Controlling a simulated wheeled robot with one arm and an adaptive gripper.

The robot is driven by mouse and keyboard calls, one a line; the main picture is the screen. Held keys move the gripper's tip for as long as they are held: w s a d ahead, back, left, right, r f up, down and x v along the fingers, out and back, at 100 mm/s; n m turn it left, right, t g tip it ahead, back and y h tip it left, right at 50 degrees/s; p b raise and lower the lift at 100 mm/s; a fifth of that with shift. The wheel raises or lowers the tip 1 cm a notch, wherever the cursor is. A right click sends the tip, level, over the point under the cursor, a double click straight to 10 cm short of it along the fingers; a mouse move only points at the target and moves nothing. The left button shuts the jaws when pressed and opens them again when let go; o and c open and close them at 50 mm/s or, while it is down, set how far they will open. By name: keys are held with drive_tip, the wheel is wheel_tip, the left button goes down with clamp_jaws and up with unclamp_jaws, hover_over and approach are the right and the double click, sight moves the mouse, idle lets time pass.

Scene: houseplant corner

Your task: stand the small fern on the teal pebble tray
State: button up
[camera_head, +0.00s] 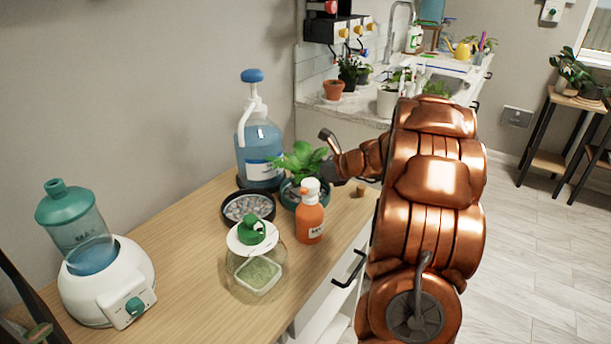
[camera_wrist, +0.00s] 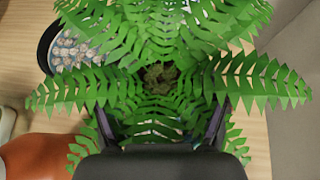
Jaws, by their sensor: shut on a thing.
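The small fern (camera_head: 298,160) has broad green fronds, and in the wrist view (camera_wrist: 160,40) they spread over most of the picture around a dark soil centre. My gripper (camera_wrist: 160,122) is shut on the fern, with one finger on each side below the fronds. Its pot is mostly hidden by leaves and my gripper. A teal rim, apparently the teal pebble tray (camera_head: 288,194), shows directly under the fern in the head view. I cannot tell whether the pot touches it.
A dark pebble tray (camera_head: 230,217) lies just left of the teal one. An orange pump bottle (camera_head: 310,222) stands close in front. A blue-liquid jug (camera_head: 259,145) stands behind, a glass jar (camera_head: 255,270) in front. The wooden counter (camera_head: 190,240) is bare at centre left.

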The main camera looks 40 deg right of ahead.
drive_tip(key=shift+f, duration=0.1)
drive_tip(key=o, duration=1.3)
drive_tip(key=v, duration=1.2)
drive_tip(key=shift+p, duration=0.45)
drive_tip(key=shift+s, duration=0.1)
